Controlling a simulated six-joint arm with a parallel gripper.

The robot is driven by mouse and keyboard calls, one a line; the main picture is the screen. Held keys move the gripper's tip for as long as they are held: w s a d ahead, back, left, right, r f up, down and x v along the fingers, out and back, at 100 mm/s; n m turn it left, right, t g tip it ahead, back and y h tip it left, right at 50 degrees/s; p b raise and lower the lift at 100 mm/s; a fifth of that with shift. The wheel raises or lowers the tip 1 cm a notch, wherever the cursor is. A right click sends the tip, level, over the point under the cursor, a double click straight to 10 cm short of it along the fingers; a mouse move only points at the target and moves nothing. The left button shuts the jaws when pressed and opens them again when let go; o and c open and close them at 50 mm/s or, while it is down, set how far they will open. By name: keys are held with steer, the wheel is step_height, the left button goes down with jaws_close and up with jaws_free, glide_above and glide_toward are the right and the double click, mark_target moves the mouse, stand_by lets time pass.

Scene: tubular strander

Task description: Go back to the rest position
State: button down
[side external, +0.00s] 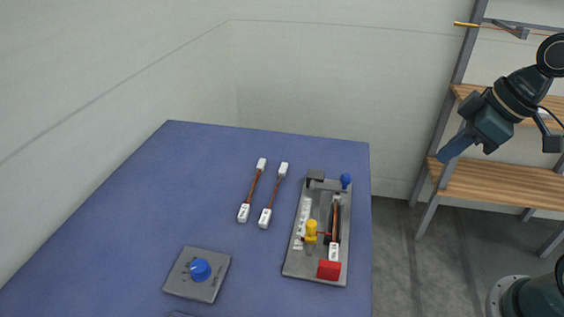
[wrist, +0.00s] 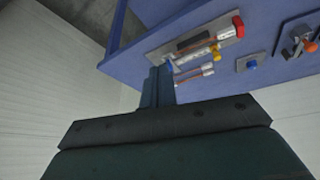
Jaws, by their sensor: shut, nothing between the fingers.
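My gripper (side external: 455,148) hangs in the air to the right of the blue table (side external: 130,215), well above the floor and touching nothing. Its fingers are together and empty. In the wrist view my gripper (wrist: 162,84) points toward the table, which appears tilted at the top. The grey fixture plate (side external: 291,268) lies on the table's right part, with a yellow knob (side external: 311,230), a red block (side external: 329,270) and a blue knob (side external: 346,180) on it. A dark slot in the plate holds a rod-like piece with a white end (side external: 334,251).
Two brown pieces with white ends, one (side external: 255,188) left of the other (side external: 275,193), lie left of the plate. A grey panel with a blue dial (side external: 201,269) lies at the front. A wooden shelf rack (side external: 490,184) stands behind my arm. The floor between table and rack is clear.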

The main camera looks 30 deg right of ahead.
steer(key=s+r+m+h, duration=0.1)
steer(key=s+r+m, duration=0.2)
steer(key=s+m, duration=0.2)
steer(key=shift+s+d+r+t+h, duration=0.2)
steer(key=shift+s+t+h, duration=0.15)
steer(key=shift+s, duration=1.25)
